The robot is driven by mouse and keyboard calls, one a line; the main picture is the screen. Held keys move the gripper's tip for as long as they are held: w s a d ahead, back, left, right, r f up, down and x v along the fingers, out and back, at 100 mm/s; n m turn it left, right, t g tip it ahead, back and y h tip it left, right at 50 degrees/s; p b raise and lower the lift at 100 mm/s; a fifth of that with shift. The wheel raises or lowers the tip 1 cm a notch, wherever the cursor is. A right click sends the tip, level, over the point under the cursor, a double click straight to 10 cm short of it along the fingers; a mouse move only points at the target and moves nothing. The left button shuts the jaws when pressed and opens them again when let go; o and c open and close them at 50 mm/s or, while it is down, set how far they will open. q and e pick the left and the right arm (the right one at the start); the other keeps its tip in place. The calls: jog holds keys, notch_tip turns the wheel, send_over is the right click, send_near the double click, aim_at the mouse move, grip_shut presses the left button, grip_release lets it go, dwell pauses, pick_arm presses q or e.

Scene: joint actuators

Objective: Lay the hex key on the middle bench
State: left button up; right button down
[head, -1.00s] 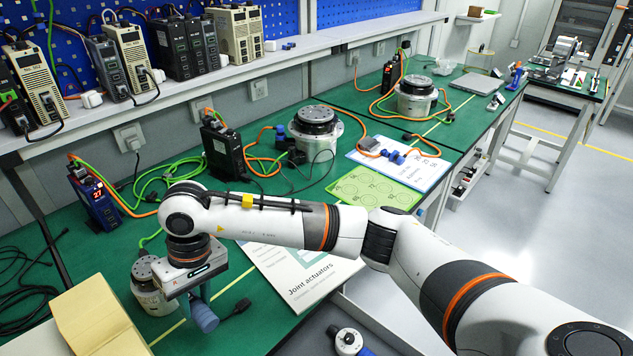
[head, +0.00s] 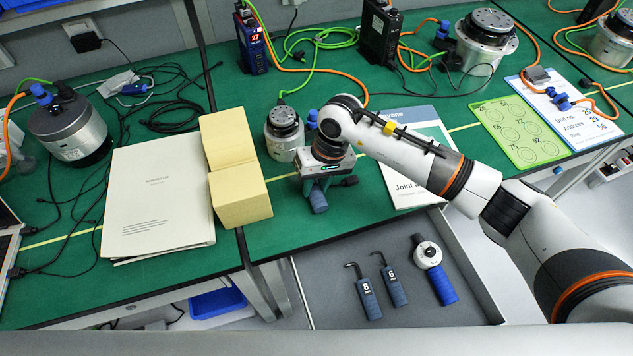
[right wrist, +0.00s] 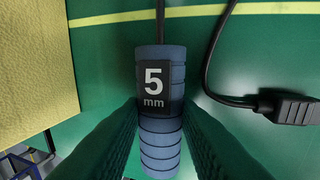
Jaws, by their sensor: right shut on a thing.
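The hex key (right wrist: 162,120) has a blue-grey ribbed handle with a black label reading 5 mm. In the right wrist view it lies between my right gripper's fingers (right wrist: 161,145), its dark shaft running away over the green bench. In the head view my right gripper (head: 318,185) is over the middle bench (head: 290,218) near its front edge, with the blue handle (head: 318,200) below it. The fingers are shut on the handle. I cannot tell whether the key touches the bench top. My left gripper is not in view.
A small round actuator (head: 284,132) stands just behind my right gripper. Yellow blocks (head: 240,195) are at its left and a manual (head: 400,190) at its right. A black connector (right wrist: 290,108) with a cable lies beside the key. Below, an open drawer (head: 335,265) holds two more hex keys (head: 368,295).

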jog(key=shift+f, duration=0.3)
jog(key=shift+f+b, duration=0.15)
jog(key=shift+b, duration=0.15)
jog(key=c, duration=1.4)
grip_release()
jog(key=shift+r+p, duration=0.2)
jog(key=shift+p, duration=0.1)
jog(key=shift+w+d+r, duration=0.1)
jog(key=shift+d+r, duration=0.05)
jog(key=shift+r, duration=0.15)
jog(key=b+v, duration=0.2)
jog(key=v, duration=0.9)
jog(key=shift+r, duration=0.2)
